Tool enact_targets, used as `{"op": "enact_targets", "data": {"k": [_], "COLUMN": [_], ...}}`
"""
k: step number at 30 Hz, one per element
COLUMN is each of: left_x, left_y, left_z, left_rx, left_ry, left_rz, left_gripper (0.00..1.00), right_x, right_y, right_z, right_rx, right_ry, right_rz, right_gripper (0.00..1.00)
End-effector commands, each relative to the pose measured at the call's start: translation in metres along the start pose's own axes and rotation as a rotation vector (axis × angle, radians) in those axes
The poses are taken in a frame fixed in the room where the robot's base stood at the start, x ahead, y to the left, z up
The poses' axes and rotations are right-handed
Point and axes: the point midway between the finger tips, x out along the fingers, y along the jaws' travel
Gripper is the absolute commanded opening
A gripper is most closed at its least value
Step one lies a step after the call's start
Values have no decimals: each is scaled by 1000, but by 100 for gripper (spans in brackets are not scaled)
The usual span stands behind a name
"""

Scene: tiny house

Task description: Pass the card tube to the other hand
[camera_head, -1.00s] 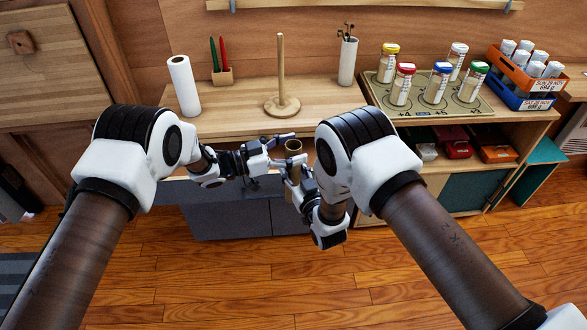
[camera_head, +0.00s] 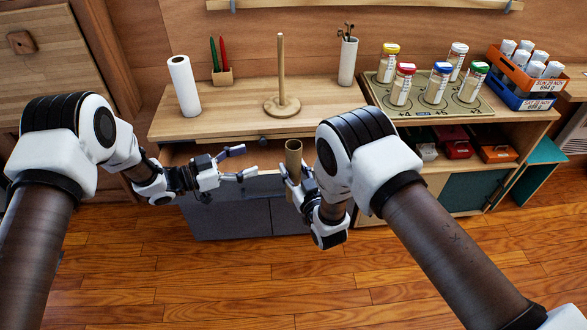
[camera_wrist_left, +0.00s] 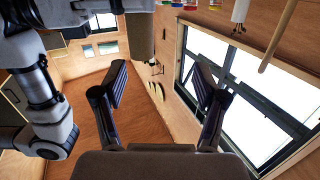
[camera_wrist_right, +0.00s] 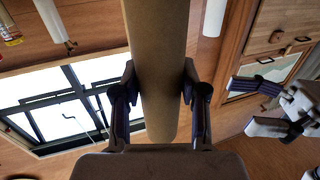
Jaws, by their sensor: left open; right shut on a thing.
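The card tube (camera_head: 293,158) is a brown cardboard cylinder, upright in the head view in front of the worktop. My right gripper (camera_head: 294,180) is shut on it. In the right wrist view the tube (camera_wrist_right: 158,70) runs between the two finger pads. My left gripper (camera_head: 240,162) is open and empty, to the left of the tube and apart from it. In the left wrist view its fingers (camera_wrist_left: 160,88) are spread with nothing between them, and the tube (camera_wrist_left: 140,38) shows at the top, beyond them.
On the worktop (camera_head: 225,122) stand a white roll (camera_head: 184,86), a pen holder (camera_head: 222,77), a wooden peg stand (camera_head: 282,105) and a white cup (camera_head: 348,62). Several capped jars stand on a mat (camera_head: 465,107) at the right. Floor in front is clear.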

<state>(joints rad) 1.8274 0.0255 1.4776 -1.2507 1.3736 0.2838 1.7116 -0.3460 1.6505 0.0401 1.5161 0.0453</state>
Motion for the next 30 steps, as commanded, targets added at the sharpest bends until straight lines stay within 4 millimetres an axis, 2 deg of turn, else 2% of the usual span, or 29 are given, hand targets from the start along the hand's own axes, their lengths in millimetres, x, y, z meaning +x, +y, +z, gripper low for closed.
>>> {"op": "enact_targets", "data": {"k": [2,4,7,9,11,12,15,19,21,24,27,30], "left_x": [-11,-30,-67,-96,-120,-137,-178,-230,-256,-283,-299,-303], "left_y": [-5,-3,16,38,60,76,122,187,222,261,286,298], "left_z": [32,67,117,147,168,180,202,216,217,212,205,204], "left_rx": [-62,-147,-283,-376,-453,-505,-630,-787,-864,-950,-997,-1013], "left_ry": [-96,-210,-388,-509,-609,-676,-838,-1039,-1135,-1238,-1296,-1318], "left_rz": [-143,-282,-446,-533,-596,-633,-711,-792,-827,-867,-884,-874], "left_gripper": [72,72,72,72,72,72,72,72,72,72,72,72], "right_x": [0,0,0,0,0,0,0,0,0,0,0,0], "right_y": [0,0,0,0,0,0,0,0,0,0,0,0], "right_z": [0,0,0,0,0,0,0,0,0,0,0,0], "right_rx": [0,0,0,0,0,0,0,0,0,0,0,0], "right_ry": [0,0,0,0,0,0,0,0,0,0,0,0], "right_rz": [0,0,0,0,0,0,0,0,0,0,0,0], "right_gripper": [11,11,11,11,11,11,10,10,10,10,10,10]}}
